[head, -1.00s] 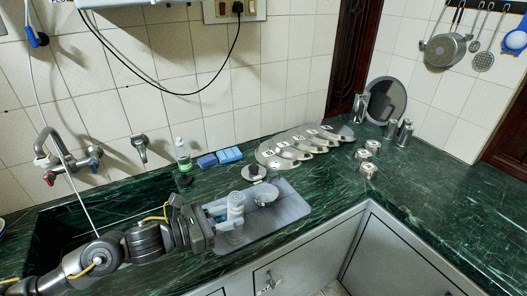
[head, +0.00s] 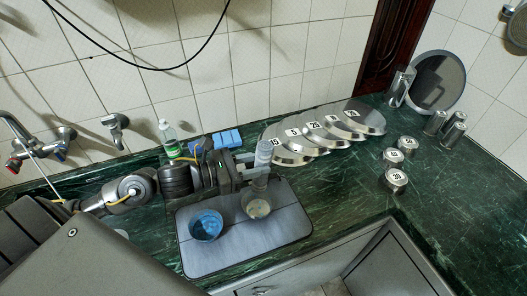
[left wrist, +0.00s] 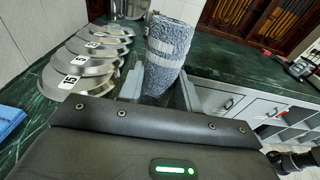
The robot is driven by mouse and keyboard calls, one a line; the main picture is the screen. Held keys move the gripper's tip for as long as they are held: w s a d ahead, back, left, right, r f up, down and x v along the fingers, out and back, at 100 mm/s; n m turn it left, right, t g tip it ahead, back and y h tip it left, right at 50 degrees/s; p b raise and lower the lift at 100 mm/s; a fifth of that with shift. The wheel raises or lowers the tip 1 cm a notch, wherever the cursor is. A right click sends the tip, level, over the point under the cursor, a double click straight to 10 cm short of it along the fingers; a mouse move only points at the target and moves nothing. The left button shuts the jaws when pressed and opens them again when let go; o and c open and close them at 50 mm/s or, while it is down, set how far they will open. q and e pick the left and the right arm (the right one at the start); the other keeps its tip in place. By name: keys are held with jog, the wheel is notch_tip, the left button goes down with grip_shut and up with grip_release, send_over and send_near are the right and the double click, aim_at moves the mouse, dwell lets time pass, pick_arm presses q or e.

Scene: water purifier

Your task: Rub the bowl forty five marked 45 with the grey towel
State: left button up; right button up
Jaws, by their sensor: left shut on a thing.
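A blue-looking bowl (head: 206,226) sits on the tray's left half, apart from the towel. I can read no 45 on either.
Overlapping metal lids with number labels (head: 312,132) lie behind the tray. Labelled metal canisters (head: 396,181) stand to the right. Blue sponges (head: 227,139) and a bottle (head: 168,138) stand at the back left. The green counter at right is mostly clear.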

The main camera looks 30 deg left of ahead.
aim_at(253, 190)
jog(key=s, duration=0.6)
pick_arm(q)
jog(key=f+b, duration=0.1)
jog(key=s+f+b, duration=0.1)
jog(key=f, duration=0.1)
jog(key=shift+f, duration=0.35)
notch_tip(253, 190, down, 4)
jog(key=b, duration=0.4)
jog(key=shift+w+r, duration=0.1)
jog(key=shift+r, duration=0.05)
jog(key=shift+f+b, duration=0.55)
jog(key=shift+b, duration=0.05)
jog(key=shift+f, duration=0.2)
pick_arm(e)
jog(key=w+f, duration=0.3)
jog(key=f, duration=0.4)
jog(key=shift+f, duration=0.35)
jog(key=shift+w, duration=0.1)
pick_arm(q)
jog(key=shift+f+b, duration=0.5)
jog(key=shift+b, duration=0.4)
pick_arm(e)
jog(key=shift+f, duration=0.7)
